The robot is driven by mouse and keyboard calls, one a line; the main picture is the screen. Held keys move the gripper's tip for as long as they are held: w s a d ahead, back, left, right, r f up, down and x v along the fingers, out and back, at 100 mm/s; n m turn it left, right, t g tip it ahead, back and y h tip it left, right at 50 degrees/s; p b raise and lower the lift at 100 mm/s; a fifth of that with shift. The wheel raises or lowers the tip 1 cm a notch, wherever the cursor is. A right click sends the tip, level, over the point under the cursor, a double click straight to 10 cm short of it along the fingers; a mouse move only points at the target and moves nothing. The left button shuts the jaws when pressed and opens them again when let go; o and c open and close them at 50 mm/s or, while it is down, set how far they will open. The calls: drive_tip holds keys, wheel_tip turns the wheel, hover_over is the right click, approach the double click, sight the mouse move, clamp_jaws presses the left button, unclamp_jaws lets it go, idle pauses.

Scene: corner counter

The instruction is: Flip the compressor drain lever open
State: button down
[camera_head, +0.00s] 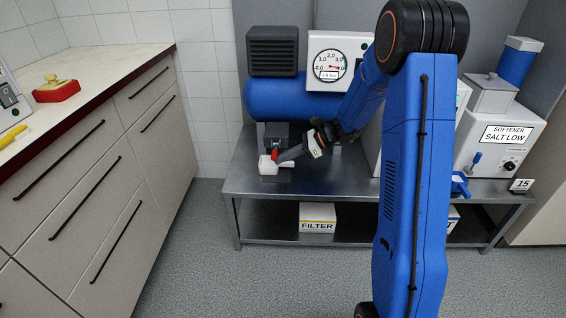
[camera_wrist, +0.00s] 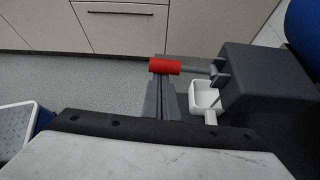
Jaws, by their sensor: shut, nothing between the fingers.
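The blue compressor tank (camera_head: 270,98) sits on the grey metal bench, with a dark motor housing above it. The drain lever (camera_head: 274,155) has a red grip and shows under the tank's front. In the wrist view the lever's red grip (camera_wrist: 164,66) lies sideways on a grey rod running to a dark block (camera_wrist: 258,85). A white drain cup (camera_head: 268,166) sits beneath the lever; it also shows in the wrist view (camera_wrist: 204,96). My gripper (camera_head: 281,158) is shut and empty. Its fingertips (camera_wrist: 164,82) are close at the red grip; contact is unclear.
A pressure gauge (camera_head: 330,62) stands right of the motor housing. My arm covers part of the bench's right side. A white softener unit (camera_head: 500,140) stands at the right. A FILTER box (camera_head: 317,217) sits on the lower shelf. Drawers (camera_head: 100,160) line the left.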

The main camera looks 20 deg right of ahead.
drive_tip(key=shift+w+d+r+m+g+y, duration=0.1)
drive_tip(key=shift+r+m+g+y, duration=0.1)
drive_tip(key=shift+r+m+g, duration=0.3)
drive_tip(key=shift+w+a+r+m+g+y, duration=0.15)
drive_tip(key=shift+r+m+g+y, duration=0.1)
drive_tip(key=shift+r, duration=0.5)
drive_tip(key=shift+w+d+r+m+g+y, duration=0.15)
drive_tip(key=shift+r+m+g, duration=0.2)
drive_tip(key=shift+r, duration=0.35)
drive_tip(key=shift+s+f, duration=0.15)
drive_tip(key=shift+f, duration=0.2)
approach(276, 154)
drive_tip(key=d, duration=0.1)
drive_tip(key=s+d+f, duration=0.1)
drive_tip(key=shift+s+d+f, duration=0.3)
drive_tip(key=shift+s+d, duration=0.1)
